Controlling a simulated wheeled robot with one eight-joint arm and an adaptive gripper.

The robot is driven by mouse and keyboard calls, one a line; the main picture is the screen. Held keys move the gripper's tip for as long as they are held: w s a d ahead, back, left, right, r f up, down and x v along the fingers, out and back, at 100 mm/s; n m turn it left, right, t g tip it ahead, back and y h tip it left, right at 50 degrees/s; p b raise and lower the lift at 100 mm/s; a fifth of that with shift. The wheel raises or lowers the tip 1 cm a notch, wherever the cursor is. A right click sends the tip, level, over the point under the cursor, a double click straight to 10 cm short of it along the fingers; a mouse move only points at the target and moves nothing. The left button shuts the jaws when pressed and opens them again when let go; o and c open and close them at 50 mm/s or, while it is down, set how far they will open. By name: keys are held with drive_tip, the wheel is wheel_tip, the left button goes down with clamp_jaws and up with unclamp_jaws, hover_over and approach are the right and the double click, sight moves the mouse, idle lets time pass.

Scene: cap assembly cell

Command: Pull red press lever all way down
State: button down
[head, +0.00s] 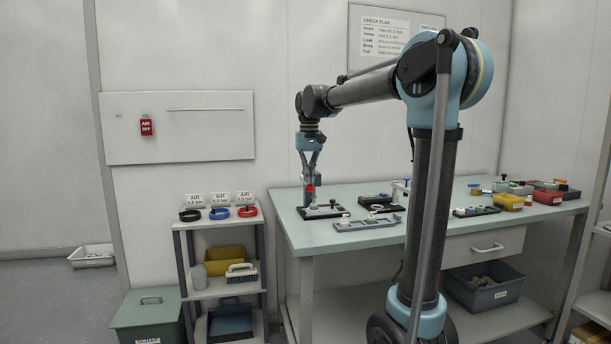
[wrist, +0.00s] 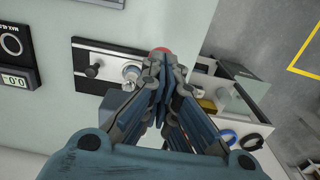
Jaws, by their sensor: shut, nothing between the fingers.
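The red lever knob (head: 310,188) of the press shows just under my gripper (head: 311,174) at the left end of the workbench. In the wrist view the red knob (wrist: 162,50) peeks out past the fingertips of my gripper (wrist: 160,62), which hide most of it. The fingers are closed together with nothing between them and point down. I cannot tell whether they touch the knob. The press base (head: 322,212) is a dark plate with a light strip and small metal parts; it also shows in the wrist view (wrist: 84,55). The lever's arm is mostly hidden.
On the workbench (head: 290,205), a grey tray (head: 368,223) lies right of the press, with other fixtures and yellow and red bins (head: 508,201) farther right. A shelf cart (head: 195,228) with black, blue and red rings stands left of the bench.

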drive_tip(key=shift+s+d+r, duration=0.1)
drive_tip(key=shift+s+r, duration=0.1)
drive_tip(key=shift+r, duration=0.55)
drive_tip(key=shift+s+r, duration=0.15)
drive_tip(key=shift+r, duration=0.7)
drive_tip(key=shift+w+r, duration=0.1)
drive_tip(key=shift+r, duration=1.4)
drive_tip(key=shift+r, duration=2.4)
